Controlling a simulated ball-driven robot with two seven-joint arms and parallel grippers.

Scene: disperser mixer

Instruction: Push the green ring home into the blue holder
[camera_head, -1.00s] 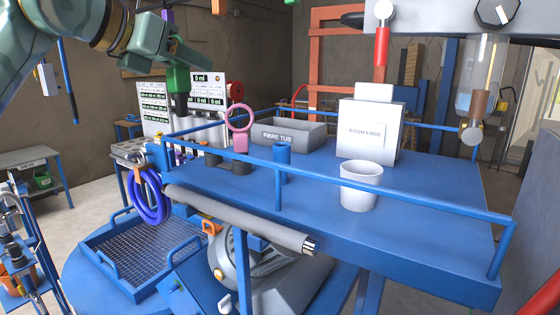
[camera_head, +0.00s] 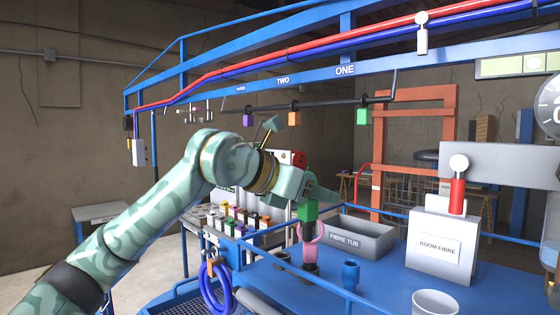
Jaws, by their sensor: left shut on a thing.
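My left gripper (camera_head: 308,198) comes in from the left and is shut on the green piece (camera_head: 308,212), which hangs below it. I see the green piece as a block with a dark stem under it; any ring shape is hidden or cannot be made out. The stem overlaps the pink ring (camera_head: 321,229) in the picture; I cannot tell if they touch. The blue holder (camera_head: 350,274) is an upright cup on the blue table, lower right of the green piece and apart from it. My right gripper is not in view.
Dark cups (camera_head: 283,258) stand left of the blue holder. A grey fibre tub (camera_head: 362,238) and a white box (camera_head: 440,247) are behind and to the right. A white cup (camera_head: 435,302) stands at the front. A blue rail (camera_head: 270,236) edges the table (camera_head: 395,285).

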